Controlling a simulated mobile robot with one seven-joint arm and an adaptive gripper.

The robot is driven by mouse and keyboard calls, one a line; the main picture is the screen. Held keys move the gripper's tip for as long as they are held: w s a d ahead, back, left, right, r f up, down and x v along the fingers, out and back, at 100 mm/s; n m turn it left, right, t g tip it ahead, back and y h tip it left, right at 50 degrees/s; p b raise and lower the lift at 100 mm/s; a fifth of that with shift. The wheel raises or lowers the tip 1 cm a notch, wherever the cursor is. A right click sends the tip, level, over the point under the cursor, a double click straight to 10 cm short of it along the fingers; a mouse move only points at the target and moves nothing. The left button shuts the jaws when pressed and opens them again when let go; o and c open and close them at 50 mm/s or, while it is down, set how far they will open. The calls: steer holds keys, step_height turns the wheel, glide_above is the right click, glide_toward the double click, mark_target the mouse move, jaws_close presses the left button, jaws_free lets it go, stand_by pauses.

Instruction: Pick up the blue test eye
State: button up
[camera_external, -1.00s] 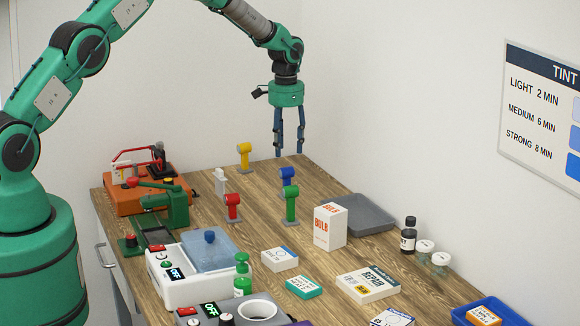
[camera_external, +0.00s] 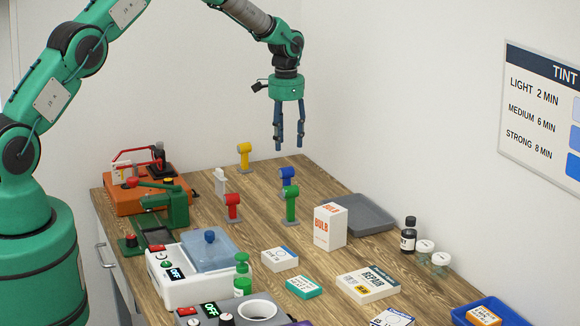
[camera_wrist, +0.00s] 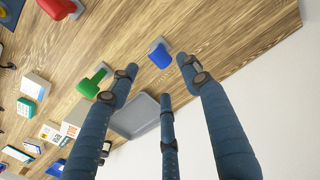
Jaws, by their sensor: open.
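The blue test eye (camera_external: 287,176) stands upright on a grey foot on the wooden table, just behind the green test eye (camera_external: 291,203), which partly hides it. My gripper (camera_external: 289,147) hangs above it with fingers pointing down, open and empty, apart from the eye. In the wrist view the blue eye (camera_wrist: 161,56) shows between and beyond the fingertips of my open gripper (camera_wrist: 157,70). The green eye (camera_wrist: 92,82) lies to the left of the fingers there.
A red eye (camera_external: 232,206), a yellow eye (camera_external: 244,155) and a grey-white one (camera_external: 220,183) stand nearby. A white bulb box (camera_external: 330,226) and a grey tray (camera_external: 366,214) are to the right. The wall rises behind the table's far edge.

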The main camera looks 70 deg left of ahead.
mark_target(287, 182)
steer(key=b, duration=0.3)
steer(key=shift+w+f, duration=0.1)
steer(key=shift+f, duration=0.25)
steer(key=b, duration=0.4)
steer(key=shift+b, duration=0.4)
steer(key=shift+b, duration=0.9)
steer(key=shift+r+b, duration=0.3)
steer(key=shift+b, duration=0.1)
steer(key=shift+f, duration=0.1)
steer(key=shift+f+b, duration=0.6)
steer(key=shift+f, duration=3.6)
steer(key=shift+f, duration=0.1)
steer(key=shift+f+b, duration=0.55)
steer(key=shift+f, duration=1.95)
